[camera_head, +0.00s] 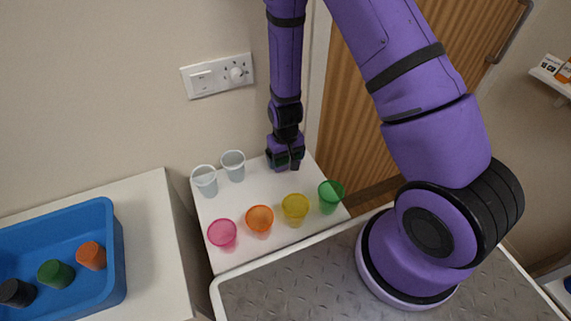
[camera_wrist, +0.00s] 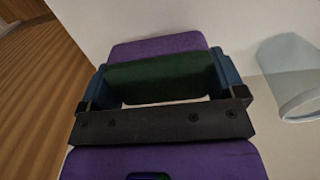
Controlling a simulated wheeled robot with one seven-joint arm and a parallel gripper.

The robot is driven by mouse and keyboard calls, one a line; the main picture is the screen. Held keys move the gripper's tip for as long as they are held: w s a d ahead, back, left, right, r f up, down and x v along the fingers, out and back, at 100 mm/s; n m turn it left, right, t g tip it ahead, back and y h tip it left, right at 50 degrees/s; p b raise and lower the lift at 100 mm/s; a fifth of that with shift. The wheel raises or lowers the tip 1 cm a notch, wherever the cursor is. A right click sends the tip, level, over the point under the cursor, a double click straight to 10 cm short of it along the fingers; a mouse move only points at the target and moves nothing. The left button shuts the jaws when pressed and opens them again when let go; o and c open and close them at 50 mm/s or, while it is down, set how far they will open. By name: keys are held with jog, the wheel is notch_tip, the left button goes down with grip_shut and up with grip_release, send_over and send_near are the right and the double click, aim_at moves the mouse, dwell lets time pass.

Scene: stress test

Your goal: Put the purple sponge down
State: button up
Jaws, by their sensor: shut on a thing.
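The purple sponge (camera_wrist: 158,47) has a dark green layer (camera_wrist: 160,78) and shows between the two blue fingers of my gripper (camera_wrist: 164,78) in the wrist view. My gripper is shut on it. In the head view my gripper (camera_head: 285,158) points down at the back right of the white table (camera_head: 268,254), behind the yellow and green cups. There the sponge is hard to tell from my purple gripper. I cannot tell whether the sponge touches the table top.
Two clear cups (camera_head: 218,172) stand left of my gripper; one shows in the wrist view (camera_wrist: 300,95). Pink (camera_head: 222,235), orange (camera_head: 260,220), yellow (camera_head: 295,209) and green (camera_head: 331,196) cups line the front. A blue bin (camera_head: 112,270) with several items sits far left.

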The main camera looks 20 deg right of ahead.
aim_at(285, 165)
notch_tip(285, 165, down, 4)
jog(key=shift+r, duration=0.25)
